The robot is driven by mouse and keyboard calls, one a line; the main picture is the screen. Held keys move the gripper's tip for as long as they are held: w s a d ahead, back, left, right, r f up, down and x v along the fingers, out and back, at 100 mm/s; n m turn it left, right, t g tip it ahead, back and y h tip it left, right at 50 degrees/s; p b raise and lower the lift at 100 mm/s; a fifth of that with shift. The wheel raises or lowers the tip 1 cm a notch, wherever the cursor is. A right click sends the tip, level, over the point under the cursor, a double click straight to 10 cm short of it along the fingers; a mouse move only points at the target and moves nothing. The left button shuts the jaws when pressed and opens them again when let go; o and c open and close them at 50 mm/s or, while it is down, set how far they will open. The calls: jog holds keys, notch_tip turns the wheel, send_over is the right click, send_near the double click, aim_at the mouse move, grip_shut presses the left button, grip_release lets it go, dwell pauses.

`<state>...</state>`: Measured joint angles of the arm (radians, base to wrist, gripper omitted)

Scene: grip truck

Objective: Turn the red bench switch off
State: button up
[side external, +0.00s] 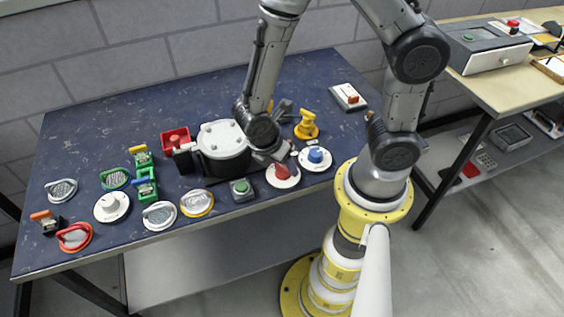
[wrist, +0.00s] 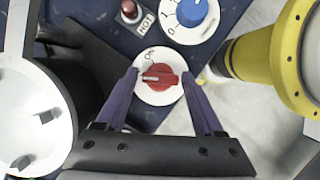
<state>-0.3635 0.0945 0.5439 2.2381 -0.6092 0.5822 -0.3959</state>
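The red bench switch (wrist: 160,78) is a rotary knob on a white round plate. In the wrist view its white pointer mark faces left, and an "On" label shows on the plate above it. In the side external view the red switch (side external: 284,171) is near the front edge of the bench, partly behind my gripper. My gripper (wrist: 160,80) has its two fingers spread, one on each side of the knob. A gap shows between the knob and both fingers. Their height over the plate is hard to tell.
A blue dial (side external: 316,155) sits just right of the red switch. A dark round vessel with a white top (side external: 222,136) stands close on the left. A green button (side external: 241,188) is in front. Several handles and switches fill the left of the dark bench (side external: 90,150).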

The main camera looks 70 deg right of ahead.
jog(key=shift+o, duration=1)
jog(key=shift+r, duration=0.1)
jog(key=v, duration=1.3)
jog(key=shift+a+r, duration=0.25)
notch_tip(320, 180, up, 6)
jog(key=m+t+y, duration=0.2)
jog(key=m, duration=0.2)
send_over(280, 167)
jog(key=s+r+m+t+y, duration=0.2)
jog(key=s+r+m+t, duration=0.2)
jog(key=m, duration=0.7)
jog(key=shift+s+d+r+t, duration=0.3)
jog(key=shift+s+d, duration=0.15)
jog(key=shift+s, duration=0.45)
